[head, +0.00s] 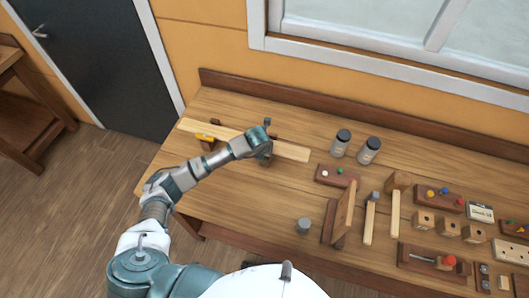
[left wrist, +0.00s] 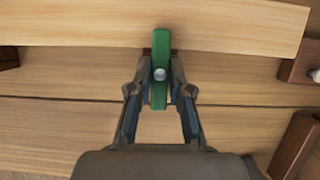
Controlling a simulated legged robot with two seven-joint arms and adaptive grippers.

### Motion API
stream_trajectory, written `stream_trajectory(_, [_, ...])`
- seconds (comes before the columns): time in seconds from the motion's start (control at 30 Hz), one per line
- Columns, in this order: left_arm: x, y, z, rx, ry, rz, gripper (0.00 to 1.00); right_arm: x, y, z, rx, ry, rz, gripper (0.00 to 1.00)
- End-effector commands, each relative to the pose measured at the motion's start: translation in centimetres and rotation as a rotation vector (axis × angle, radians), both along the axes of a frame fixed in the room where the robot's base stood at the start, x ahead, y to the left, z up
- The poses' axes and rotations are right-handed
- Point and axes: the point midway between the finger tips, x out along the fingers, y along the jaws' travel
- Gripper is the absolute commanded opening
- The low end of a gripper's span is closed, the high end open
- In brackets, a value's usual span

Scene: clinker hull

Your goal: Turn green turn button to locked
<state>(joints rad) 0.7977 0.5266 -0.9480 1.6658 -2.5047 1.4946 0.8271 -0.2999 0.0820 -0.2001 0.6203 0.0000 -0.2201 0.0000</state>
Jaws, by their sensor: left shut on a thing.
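The green turn button (left wrist: 161,45) is a narrow green bar with a round pale pin at its middle. In the left wrist view it stands upright in the picture, and its upper end overlaps the edge of a light wooden plank (left wrist: 70,22). My left gripper (left wrist: 160,78) is shut on the green turn button, one finger on each side. In the head view my left gripper (head: 264,157) is over the plank (head: 293,151), and it hides the green turn button there. My right gripper is not in view.
A yellow piece (head: 205,137) on a dark block is left of my gripper. Two jars (head: 341,143) stand at the back. Right of my arm are a grey cylinder (head: 304,226), mallets (head: 394,205) and several small blocks and trays.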

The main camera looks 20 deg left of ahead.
Motion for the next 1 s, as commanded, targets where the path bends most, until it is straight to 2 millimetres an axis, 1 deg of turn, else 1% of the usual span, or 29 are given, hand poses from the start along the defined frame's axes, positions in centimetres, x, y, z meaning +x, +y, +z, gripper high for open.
stream_trajectory(0.03, [0.6,0.1,0.7,-0.005,-0.020,0.006,0.00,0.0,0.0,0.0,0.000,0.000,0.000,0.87])
stream_trajectory(0.27, [0.6,0.1,0.7,-0.004,-0.021,0.005,0.00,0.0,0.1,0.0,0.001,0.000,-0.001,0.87])
stream_trajectory(0.3, [0.6,0.1,0.7,-0.004,-0.021,0.005,0.24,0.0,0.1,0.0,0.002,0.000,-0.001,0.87])
stream_trajectory(0.37, [0.5,0.1,0.6,-0.004,-0.018,0.005,0.39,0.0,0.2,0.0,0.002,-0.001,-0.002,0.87])
stream_trajectory(0.4, [0.5,0.1,0.6,-0.002,-0.016,0.005,0.44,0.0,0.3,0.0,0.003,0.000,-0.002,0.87])
stream_trajectory(0.67, [0.1,0.1,0.4,0.000,-0.009,0.002,0.44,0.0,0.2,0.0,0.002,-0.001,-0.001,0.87])
stream_trajectory(0.77, [-0.1,0.1,0.8,-0.001,-0.009,0.001,0.44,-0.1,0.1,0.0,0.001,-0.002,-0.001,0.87])
stream_trajectory(0.87, [-0.6,0.1,2.1,-0.001,-0.009,0.000,0.44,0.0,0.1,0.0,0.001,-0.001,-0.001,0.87])
stream_trajectory(1.0, [-1.7,0.1,5.0,-0.002,-0.012,-0.001,0.44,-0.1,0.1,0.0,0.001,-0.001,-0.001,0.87])
